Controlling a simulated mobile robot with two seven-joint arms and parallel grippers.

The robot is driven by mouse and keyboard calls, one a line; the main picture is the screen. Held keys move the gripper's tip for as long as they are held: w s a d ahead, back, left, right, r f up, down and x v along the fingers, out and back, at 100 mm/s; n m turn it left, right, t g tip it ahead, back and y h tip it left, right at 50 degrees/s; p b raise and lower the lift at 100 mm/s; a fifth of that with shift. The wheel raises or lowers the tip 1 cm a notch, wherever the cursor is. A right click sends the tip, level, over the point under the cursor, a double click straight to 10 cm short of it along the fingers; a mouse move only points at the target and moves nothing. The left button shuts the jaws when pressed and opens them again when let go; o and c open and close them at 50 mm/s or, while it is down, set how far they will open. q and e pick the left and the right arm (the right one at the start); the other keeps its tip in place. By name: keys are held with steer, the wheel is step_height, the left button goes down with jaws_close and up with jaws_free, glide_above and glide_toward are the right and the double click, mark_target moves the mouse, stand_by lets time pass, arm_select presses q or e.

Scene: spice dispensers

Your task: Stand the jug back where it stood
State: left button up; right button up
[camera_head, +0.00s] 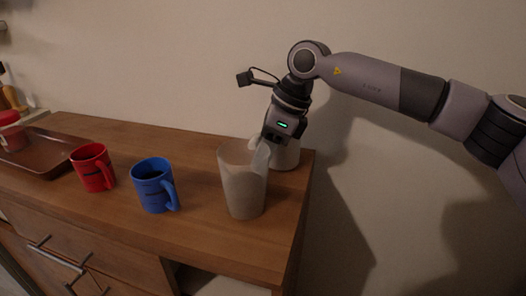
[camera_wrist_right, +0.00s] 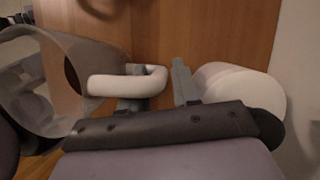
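The jug (camera_head: 240,188) is a translucent grey-beige vessel, upright near the counter's right end. It appears to stand on the wood. In the right wrist view its clear body (camera_wrist_right: 62,75) is at the left, with its pale handle (camera_wrist_right: 105,86) reaching right. My right gripper (camera_head: 264,143) is at the handle, on the jug's upper right. In the wrist view its two fingers (camera_wrist_right: 158,85) are apart, one inside the handle loop and one outside it, with a gap beside the handle. The gripper looks open around the handle. My left gripper is not in view.
A white cylinder (camera_head: 287,156) stands close behind the jug and also shows in the wrist view (camera_wrist_right: 232,88). A blue mug (camera_head: 150,187) and a red mug (camera_head: 92,172) stand to the left. A brown tray (camera_head: 40,166) lies farther left. The counter's right edge is near.

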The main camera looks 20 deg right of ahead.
steer(key=shift+r, duration=0.3)
steer(key=p+v, duration=0.1)
steer(key=v, duration=1)
steer(key=shift+d+r, duration=0.25)
steer(key=shift+r, duration=0.05)
steer(key=shift+s, duration=0.15)
